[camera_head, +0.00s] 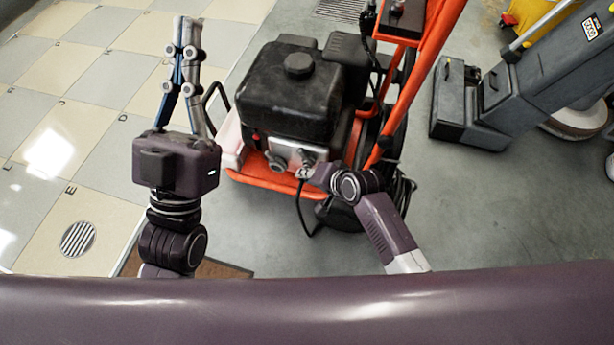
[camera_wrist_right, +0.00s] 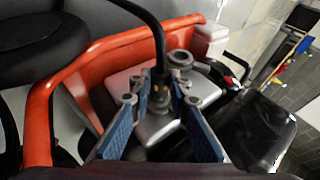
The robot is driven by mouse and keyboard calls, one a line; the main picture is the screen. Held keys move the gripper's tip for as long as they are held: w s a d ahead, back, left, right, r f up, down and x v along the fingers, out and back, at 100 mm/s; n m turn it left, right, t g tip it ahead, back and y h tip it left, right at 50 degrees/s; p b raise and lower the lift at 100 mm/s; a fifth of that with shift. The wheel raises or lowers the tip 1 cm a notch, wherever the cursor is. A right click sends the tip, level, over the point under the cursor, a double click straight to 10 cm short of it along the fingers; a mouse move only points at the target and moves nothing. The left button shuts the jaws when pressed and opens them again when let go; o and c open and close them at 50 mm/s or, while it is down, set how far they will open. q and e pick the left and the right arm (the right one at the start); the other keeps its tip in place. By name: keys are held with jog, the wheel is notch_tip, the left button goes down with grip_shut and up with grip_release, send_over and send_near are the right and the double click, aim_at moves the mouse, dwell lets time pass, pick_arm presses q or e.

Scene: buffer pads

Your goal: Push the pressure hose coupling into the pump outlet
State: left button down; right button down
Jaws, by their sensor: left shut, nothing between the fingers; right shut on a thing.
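The pressure washer's silver pump (camera_head: 290,150) sits low on the front of the engine, on an orange frame. My right gripper (camera_head: 306,162) is at the pump. In the right wrist view its blue-padded fingers (camera_wrist_right: 158,103) are shut around the dark hose coupling (camera_wrist_right: 160,90) at the end of the black hose (camera_wrist_right: 154,38). The coupling is right over the silver pump body; the fingers hide its lower end, so I cannot tell whether it is in the outlet. A round grey port (camera_wrist_right: 180,60) shows beside it. My left gripper (camera_head: 183,24) is shut and empty, above the tiled floor.
The black engine (camera_head: 290,90) and orange handle (camera_head: 425,60) rise close behind the pump. A dark grey floor machine (camera_head: 540,75) stands at right. A floor drain (camera_head: 78,239) lies at left. Grey floor is clear at right (camera_head: 500,215).

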dwell(0.4)
jog(key=shift+p, duration=0.3)
pick_arm(q)
jog(key=w+f+g, duration=0.1)
jog(key=w+f+g+y, duration=0.1)
jog(key=f, duration=0.1)
jog(key=shift+w+d, duration=0.15)
jog(key=shift+w, duration=0.1)
dwell(0.4)
jog(key=shift+w+r, duration=0.1)
pick_arm(e)
jog(key=shift+w, duration=0.1)
dwell(0.4)
pick_arm(q)
jog(key=shift+w+f+g+p, duration=0.2)
jog(key=shift+w+f+g, duration=0.15)
jog(key=shift+f, duration=0.25)
jog(key=shift+w+f+g+p, duration=0.15)
jog(key=shift+w+f+g, duration=0.2)
jog(key=shift+f, duration=0.25)
pick_arm(e)
jog(key=shift+w, duration=0.15)
pick_arm(q)
jog(key=shift+w+f, duration=0.15)
jog(key=shift+f, duration=0.05)
